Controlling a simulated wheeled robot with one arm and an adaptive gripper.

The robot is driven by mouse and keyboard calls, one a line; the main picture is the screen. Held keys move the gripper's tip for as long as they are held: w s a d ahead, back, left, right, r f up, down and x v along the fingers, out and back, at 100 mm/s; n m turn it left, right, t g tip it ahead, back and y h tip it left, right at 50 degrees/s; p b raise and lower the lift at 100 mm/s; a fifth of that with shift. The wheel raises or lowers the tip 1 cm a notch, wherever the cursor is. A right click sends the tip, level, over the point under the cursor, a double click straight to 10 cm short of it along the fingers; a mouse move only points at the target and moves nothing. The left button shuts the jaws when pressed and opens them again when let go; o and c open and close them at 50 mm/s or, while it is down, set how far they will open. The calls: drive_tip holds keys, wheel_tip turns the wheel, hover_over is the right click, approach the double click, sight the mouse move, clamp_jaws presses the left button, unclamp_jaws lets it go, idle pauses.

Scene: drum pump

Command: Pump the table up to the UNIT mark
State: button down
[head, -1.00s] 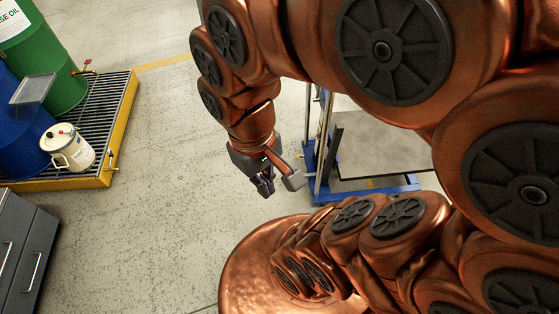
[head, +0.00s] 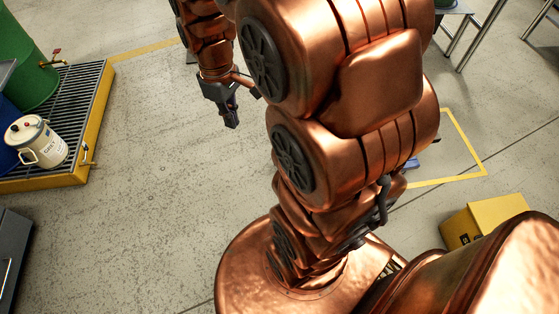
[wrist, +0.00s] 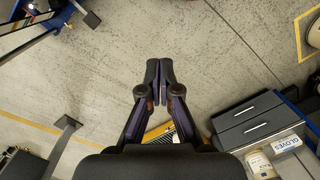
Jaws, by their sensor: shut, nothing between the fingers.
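My gripper (head: 231,120) hangs above open floor in the head view, past the bulk of my arm. In the wrist view its two fingers (wrist: 160,70) are closed together with nothing between them, over bare concrete. The lift table is mostly hidden behind my arm in the head view; only a small blue piece (head: 411,163), possibly its base, shows at the arm's right edge. Blue and dark parts (wrist: 75,12) at the wrist view's upper left may belong to it. I cannot make out a pump pedal or the UNIT mark.
At left, a yellow grated spill pallet (head: 98,120) carries a green drum (head: 25,60), a blue drum and a white bucket (head: 42,142). Grey drawers (wrist: 250,122) stand at the wrist view's right. A yellow box (head: 485,220) sits at right. Floor between pallet and arm is clear.

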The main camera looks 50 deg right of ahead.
drive_tip(key=w+d+f+n+b, duration=0.1)
drive_tip(key=w+d+f+b, duration=0.35)
drive_tip(key=f, duration=0.35)
drive_tip(key=w+d+f+n+b, duration=0.1)
drive_tip(key=w+d+f+b, duration=0.3)
drive_tip(key=f, duration=0.4)
drive_tip(key=w+d+f+n+b, duration=0.2)
drive_tip(key=w+d+f+b, duration=0.15)
drive_tip(key=d+f, duration=0.35)
drive_tip(key=d+f+n+b, duration=0.1)
drive_tip(key=d+f+b, duration=0.2)
drive_tip(key=f, duration=0.5)
drive_tip(key=w+d+f+n+b, duration=0.1)
drive_tip(key=d+f+b, duration=0.3)
drive_tip(key=f, duration=0.5)
drive_tip(key=d+f+n+t+b, duration=0.1)
drive_tip(key=d+f+b, duration=0.3)
drive_tip(key=d+f, duration=0.3)
drive_tip(key=shift+w+d+f, duration=0.25)
drive_tip(key=shift+w+f, duration=0.05)
drive_tip(key=shift+f, duration=0.55)
wheel_tip(320, 180, down, 14)
drive_tip(key=b, duration=0.5)
drive_tip(key=shift+a, duration=0.1)
